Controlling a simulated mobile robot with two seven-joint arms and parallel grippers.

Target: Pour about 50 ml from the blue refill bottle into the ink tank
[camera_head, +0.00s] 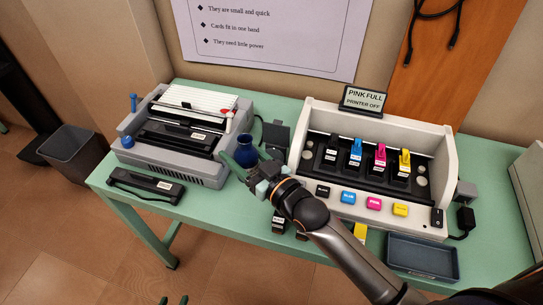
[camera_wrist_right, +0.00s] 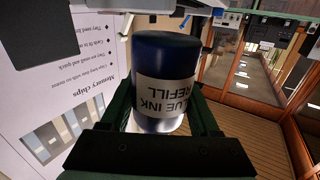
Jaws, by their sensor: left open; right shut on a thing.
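The blue refill bottle (camera_head: 246,152) is dark blue, between the typewriter-like machine and the printer. My right gripper (camera_head: 251,167) is shut on it. In the right wrist view the bottle (camera_wrist_right: 163,62) sits between the green fingers, its white "BLUE INK REFILL" label upside down in the picture. The bottle looks roughly upright; I cannot tell whether it touches the table. The blue-topped ink tank (camera_head: 356,151) stands in the white printer (camera_head: 301,145), between the black and pink ones, to the right of the bottle. My left gripper (camera_head: 174,301) shows only its parted fingertips at the bottom edge.
The grey typewriter-like machine (camera_head: 185,169) stands left of the bottle. A sign (camera_head: 364,99) reading "PINK FULL PRINTER OFF" tops the printer. A blue-grey tray (camera_head: 424,275) lies at the front right, and a dark bar (camera_head: 146,186) at the front left. My right arm crosses the table's front.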

